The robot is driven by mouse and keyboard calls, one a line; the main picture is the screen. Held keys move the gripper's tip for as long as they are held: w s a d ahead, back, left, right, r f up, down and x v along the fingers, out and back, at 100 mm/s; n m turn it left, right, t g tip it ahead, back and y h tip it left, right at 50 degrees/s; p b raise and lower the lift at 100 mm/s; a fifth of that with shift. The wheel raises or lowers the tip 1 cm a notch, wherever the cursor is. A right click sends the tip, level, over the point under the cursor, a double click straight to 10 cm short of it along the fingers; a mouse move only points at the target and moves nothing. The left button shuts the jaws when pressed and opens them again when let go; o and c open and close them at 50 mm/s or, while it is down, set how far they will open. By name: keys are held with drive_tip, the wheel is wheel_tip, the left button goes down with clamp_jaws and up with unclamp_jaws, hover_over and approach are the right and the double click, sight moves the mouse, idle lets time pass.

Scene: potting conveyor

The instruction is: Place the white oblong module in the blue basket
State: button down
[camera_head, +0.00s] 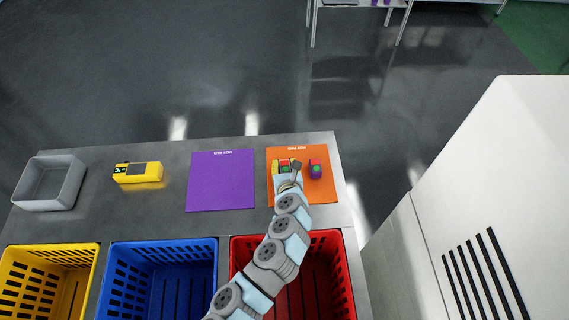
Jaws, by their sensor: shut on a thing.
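My gripper (291,172) is small in the picture, over the orange mat (325,195) at the table's right end. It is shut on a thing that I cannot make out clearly. A small yellow object with red and green parts (277,167) shows right at the gripper, partly hidden by it. I cannot tell whether it is the held thing. No white oblong module is clearly visible; the gripper and wrist hide part of the mat. The blue basket (165,243) stands at the table's front edge, left of my arm, and looks empty.
A purple object with red and green (318,170) stands close right of my gripper. A purple mat (221,181), a yellow device (138,173) and a grey bin (49,184) lie leftward. Yellow (50,250) and red (330,238) baskets flank the blue one. A white cabinet (500,190) is at right.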

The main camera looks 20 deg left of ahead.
drive_tip(key=shift+f, duration=0.15)
drive_tip(key=c, duration=0.8)
unclamp_jaws()
drive_tip(key=shift+c, duration=0.2)
drive_tip(key=shift+f+b, duration=0.2)
drive_tip(key=shift+b, duration=0.45)
drive_tip(key=p+v, duration=0.1)
drive_tip(key=v, duration=0.4)
drive_tip(key=p+v, duration=0.1)
drive_tip(key=v, duration=0.5)
drive_tip(key=p+v, duration=0.1)
drive_tip(key=v, duration=0.5)
drive_tip(key=shift+d+f, duration=0.15)
drive_tip(key=shift+d, duration=0.15)
drive_tip(key=o, duration=0.6)
drive_tip(key=shift+s, duration=0.15)
